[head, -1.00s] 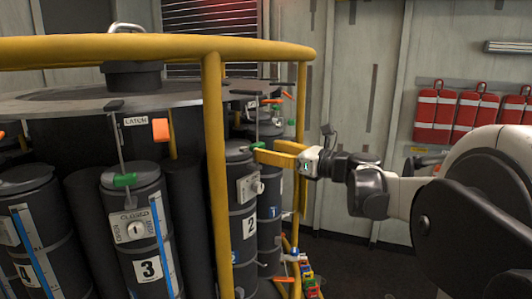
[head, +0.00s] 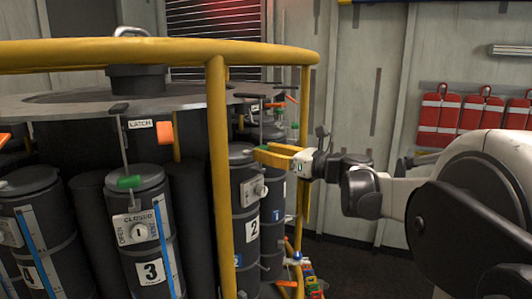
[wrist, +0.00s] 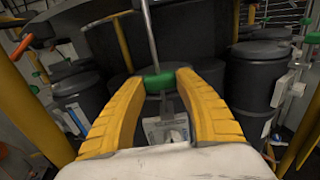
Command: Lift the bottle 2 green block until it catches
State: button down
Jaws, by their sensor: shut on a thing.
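The green block (wrist: 158,82) of bottle 2 sits on a thin upright rod in the wrist view, between the tips of my yellow fingers. My gripper (wrist: 160,84) is shut on it, one finger on each side. In the head view, bottle 2 (head: 252,205) is a dark cylinder with a white "2" label, behind the yellow rail post. My gripper (head: 262,154) reaches in from the right at the height of its top. There the fingers hide the green block.
A yellow guard rail (head: 150,50) and its post (head: 217,170) stand in front of the bottle ring. Bottle 3 (head: 148,235) has its own green block (head: 128,182) and an orange tab (head: 165,132) above. Red packs (head: 437,118) hang on the right wall.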

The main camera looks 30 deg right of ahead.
notch_tip(320, 180, up, 9)
jog(key=p, duration=0.6)
jog(key=shift+r, duration=0.15)
dwell(0.9)
jog(key=c, duration=0.9)
grip_release()
jog(key=shift+o, duration=0.2)
jog(key=v, duration=0.9)
